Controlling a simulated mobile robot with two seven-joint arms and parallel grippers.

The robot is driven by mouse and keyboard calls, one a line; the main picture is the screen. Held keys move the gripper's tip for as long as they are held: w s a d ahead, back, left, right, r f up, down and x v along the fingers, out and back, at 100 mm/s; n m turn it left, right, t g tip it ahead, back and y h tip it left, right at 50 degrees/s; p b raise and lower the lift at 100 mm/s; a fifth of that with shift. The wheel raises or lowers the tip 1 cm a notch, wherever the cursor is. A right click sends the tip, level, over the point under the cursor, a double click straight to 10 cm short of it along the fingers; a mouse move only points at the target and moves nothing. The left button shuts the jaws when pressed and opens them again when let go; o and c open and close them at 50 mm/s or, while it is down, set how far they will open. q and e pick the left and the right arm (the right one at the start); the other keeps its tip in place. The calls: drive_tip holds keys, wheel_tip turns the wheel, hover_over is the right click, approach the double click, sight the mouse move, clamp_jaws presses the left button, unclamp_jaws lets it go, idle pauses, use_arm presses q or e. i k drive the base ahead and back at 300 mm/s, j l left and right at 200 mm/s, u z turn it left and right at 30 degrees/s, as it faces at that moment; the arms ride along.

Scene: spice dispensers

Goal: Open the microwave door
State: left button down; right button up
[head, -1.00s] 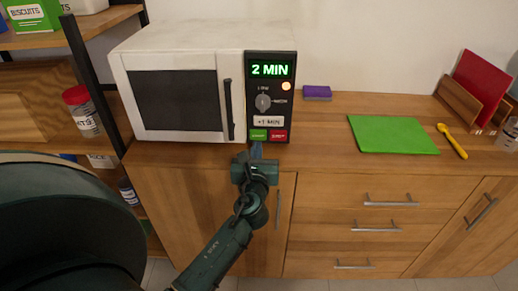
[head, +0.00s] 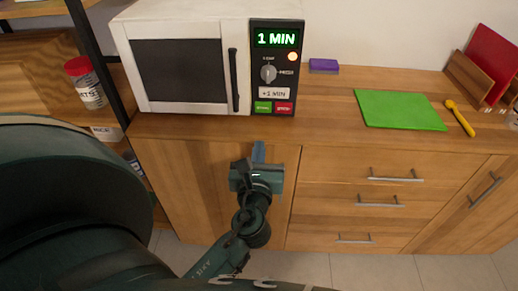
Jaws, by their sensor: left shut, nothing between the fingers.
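The white microwave (head: 180,62) stands at the left on the wooden counter. Its door (head: 180,72), with a dark window and a black vertical handle (head: 234,80), is closed. The panel display (head: 276,39) reads 1 MIN and an orange light is lit beneath it. A green button (head: 263,107) and a red button (head: 284,108) sit at the panel's bottom. My left gripper (head: 258,150) is shut and empty, in front of the cabinet below the panel, apart from the microwave. My right gripper is not in view.
A purple sponge (head: 324,66), a green cutting board (head: 400,110) and a yellow spoon (head: 459,117) lie on the counter to the right. A shelf with a red-lidded jar (head: 86,83) stands at the left.

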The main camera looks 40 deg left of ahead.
sight(192, 66)
drive_tip(key=k+l, duration=0.8)
drive_tip(key=k, duration=0.05)
